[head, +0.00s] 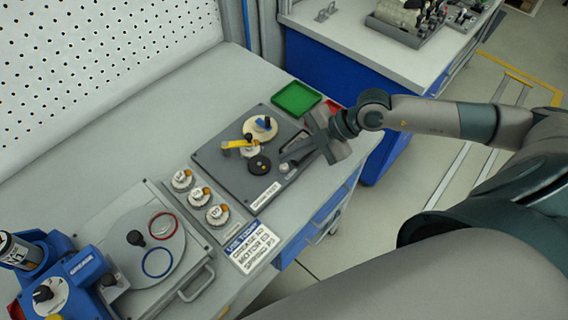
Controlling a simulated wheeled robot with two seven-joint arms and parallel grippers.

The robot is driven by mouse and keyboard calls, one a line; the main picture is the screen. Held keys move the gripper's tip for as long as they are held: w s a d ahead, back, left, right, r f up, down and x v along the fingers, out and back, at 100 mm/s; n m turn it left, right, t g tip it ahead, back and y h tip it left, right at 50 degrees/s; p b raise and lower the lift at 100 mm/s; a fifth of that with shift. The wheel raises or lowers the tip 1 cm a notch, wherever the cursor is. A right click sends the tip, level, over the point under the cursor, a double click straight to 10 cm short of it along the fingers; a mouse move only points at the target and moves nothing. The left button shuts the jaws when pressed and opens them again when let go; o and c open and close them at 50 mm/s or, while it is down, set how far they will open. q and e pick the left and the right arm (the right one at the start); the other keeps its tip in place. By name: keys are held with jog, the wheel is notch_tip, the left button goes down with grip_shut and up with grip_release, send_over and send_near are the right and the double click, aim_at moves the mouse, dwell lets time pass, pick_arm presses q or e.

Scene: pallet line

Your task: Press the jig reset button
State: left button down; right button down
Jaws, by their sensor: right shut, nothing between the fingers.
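The jig is a dark grey plate (215,158) on the bench, with a yellow lever (236,143), a tan disc with a blue piece (262,126) and a black round knob (259,165). A small pale round button (285,168) sits near the plate's front right, above a white label (265,196) too small to read surely. My right gripper (287,156) reaches in from the right over the plate's right side. Its fingers are shut and empty, close to the pale button; I cannot tell whether they touch it. My left gripper is not in view.
A green tray (297,98) and a red tray (332,107) lie behind the jig. A round-plate fixture (185,262) and a blue device (75,272) stand front left.

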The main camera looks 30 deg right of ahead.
jog(key=shift+f, duration=0.1)
dwell(0.3)
jog(key=shift+f, duration=0.3)
jog(key=shift+f, duration=0.55)
dwell(1.2)
jog(key=shift+r, duration=0.1)
jog(key=shift+r+p, duration=0.85)
jog(key=shift+p, duration=0.1)
notch_tip(320, 180, up, 5)
jog(key=p, duration=0.5)
dwell(0.8)
